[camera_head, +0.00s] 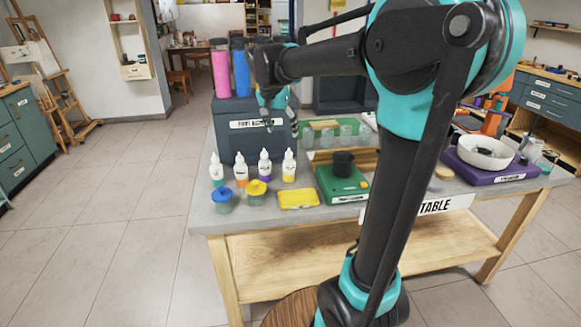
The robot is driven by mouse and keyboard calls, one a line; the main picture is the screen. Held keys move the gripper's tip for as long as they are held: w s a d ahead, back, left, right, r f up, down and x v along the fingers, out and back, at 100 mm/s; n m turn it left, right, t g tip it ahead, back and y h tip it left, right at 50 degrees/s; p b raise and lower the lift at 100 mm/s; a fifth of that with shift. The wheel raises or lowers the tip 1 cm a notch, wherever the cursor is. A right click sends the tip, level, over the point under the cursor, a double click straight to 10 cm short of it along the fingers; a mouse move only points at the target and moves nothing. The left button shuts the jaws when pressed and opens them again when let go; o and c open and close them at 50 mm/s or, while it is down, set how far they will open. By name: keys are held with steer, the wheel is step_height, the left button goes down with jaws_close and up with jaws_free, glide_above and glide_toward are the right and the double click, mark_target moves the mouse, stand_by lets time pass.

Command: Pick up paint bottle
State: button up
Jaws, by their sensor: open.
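Several white paint bottles with pointed tips stand upright in a row on the table's left part. They carry different colours: a teal one (216,171), an orange one (241,170), a purple one (265,166) and a yellow one (289,166). A pink bottle (221,70) and a blue bottle (240,72) stand behind, at the dark box. My gripper (268,124) is open and hangs in front of the dark box, above the row and apart from it. Its fingers are small in view, and nothing shows between them.
The dark labelled box (229,143) stands behind the row. Blue-lidded (222,195) and yellow-lidded (256,188) jars and a yellow tray (298,199) sit in front. A green scale (338,190) with a black cup (343,163) is to the right. My arm hides the table's middle.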

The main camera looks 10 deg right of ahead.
mark_target(288, 153)
steer(key=x, duration=1)
steer(key=shift+w+x, duration=0.2)
steer(key=shift+x, duration=2.35)
steer(key=shift+a, duration=0.1)
jaws_close()
